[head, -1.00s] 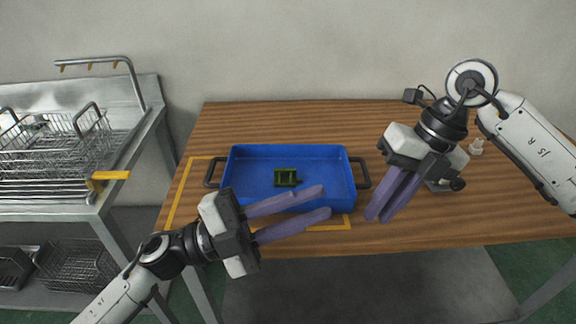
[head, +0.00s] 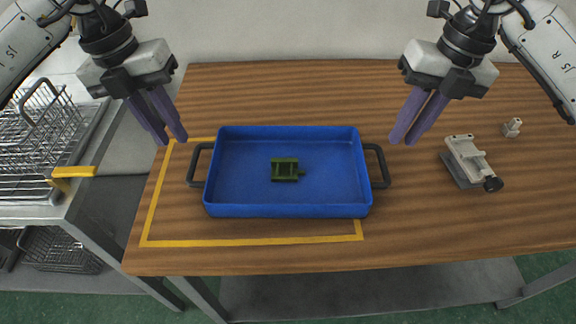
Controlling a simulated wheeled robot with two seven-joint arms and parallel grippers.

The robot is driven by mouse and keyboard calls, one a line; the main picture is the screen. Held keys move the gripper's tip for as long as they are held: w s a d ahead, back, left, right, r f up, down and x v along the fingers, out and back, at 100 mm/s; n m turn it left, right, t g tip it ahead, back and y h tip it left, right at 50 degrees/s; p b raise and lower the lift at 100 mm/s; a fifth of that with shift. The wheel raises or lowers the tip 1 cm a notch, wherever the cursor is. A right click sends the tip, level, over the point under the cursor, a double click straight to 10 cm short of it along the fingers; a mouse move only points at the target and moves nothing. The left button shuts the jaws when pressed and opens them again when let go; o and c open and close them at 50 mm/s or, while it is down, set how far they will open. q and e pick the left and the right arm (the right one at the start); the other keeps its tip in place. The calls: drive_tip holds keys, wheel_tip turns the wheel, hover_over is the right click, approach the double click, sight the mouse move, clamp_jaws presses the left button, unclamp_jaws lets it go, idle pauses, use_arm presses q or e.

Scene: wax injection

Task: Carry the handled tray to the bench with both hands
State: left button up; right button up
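The blue handled tray (head: 288,211) rests on the wooden bench (head: 300,257), over the upper right part of a yellow outlined rectangle (head: 250,241). Its black left handle (head: 192,166) and black right handle (head: 380,166) stick out at the sides. A dark green part (head: 285,170) lies inside the tray. My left gripper (head: 166,137) hangs above and left of the left handle, its purple fingers slightly apart and empty. My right gripper (head: 403,138) hangs above and right of the right handle, fingers slightly apart and empty. Neither appears to touch the tray.
A grey clamp-like fixture (head: 466,160) and a small pale piece (head: 512,127) sit on the bench at the right. A metal rack with wire baskets (head: 35,135) and a yellow tab (head: 74,172) stands at the left. The bench behind the tray is clear.

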sight(192, 164)
use_arm(q)
drive_tip(key=shift+f, duration=0.1)
